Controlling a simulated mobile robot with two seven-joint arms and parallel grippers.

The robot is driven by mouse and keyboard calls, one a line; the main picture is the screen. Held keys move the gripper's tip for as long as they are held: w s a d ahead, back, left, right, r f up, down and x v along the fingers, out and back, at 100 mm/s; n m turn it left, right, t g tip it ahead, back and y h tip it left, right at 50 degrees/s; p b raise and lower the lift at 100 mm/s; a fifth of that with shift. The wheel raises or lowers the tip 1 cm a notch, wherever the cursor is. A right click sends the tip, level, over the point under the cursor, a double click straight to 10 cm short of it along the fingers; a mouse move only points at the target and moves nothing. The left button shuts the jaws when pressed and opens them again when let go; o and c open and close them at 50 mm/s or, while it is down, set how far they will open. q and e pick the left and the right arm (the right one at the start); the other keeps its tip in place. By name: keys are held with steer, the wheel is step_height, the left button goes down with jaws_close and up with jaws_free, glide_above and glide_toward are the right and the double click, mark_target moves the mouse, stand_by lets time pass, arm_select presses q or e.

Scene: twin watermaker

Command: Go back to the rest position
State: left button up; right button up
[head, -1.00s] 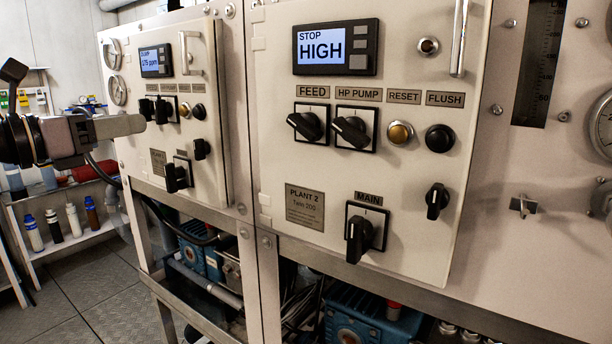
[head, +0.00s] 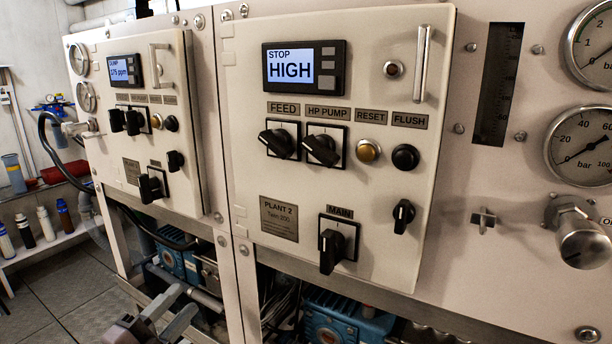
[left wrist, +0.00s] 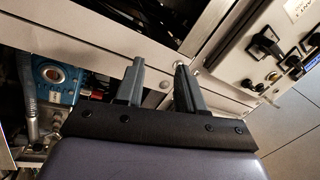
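My left gripper (head: 188,300) is low at the bottom edge of the head view, in front of the frame below the panels. In the left wrist view its two fingers (left wrist: 160,68) stand apart with nothing between them. The Plant 2 panel (head: 240,150) fills the middle of the head view; its display (head: 290,66) reads STOP HIGH. The FEED knob (head: 278,142), HP PUMP knob (head: 321,150) and MAIN switch (head: 332,250) are clear of the gripper. My right gripper is not in view.
The second panel (head: 100,150) stands to the left. A metal frame rail (left wrist: 85,35) and blue pump (left wrist: 58,82) lie close beyond the left fingers. Pressure gauges (head: 583,147) and a valve knob (head: 580,238) are at the right. Open floor (head: 60,290) shows at lower left.

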arm_select(q)
steer(key=s+d+f+n+g+y+p, duration=0.1)
steer(key=s+f+n+g+y, duration=0.5)
steer(key=s+f+n, duration=1)
steer(key=s+f+g+p, duration=0.1)
steer(key=s+f+g, duration=0.1)
steer(key=s+f, duration=0.4)
step_height(320, 180, down, 3)
steer(key=shift+d+r+n+y, duration=0.1)
steer(key=shift+d+n+y, duration=0.05)
steer(key=shift+n+y, duration=0.25)
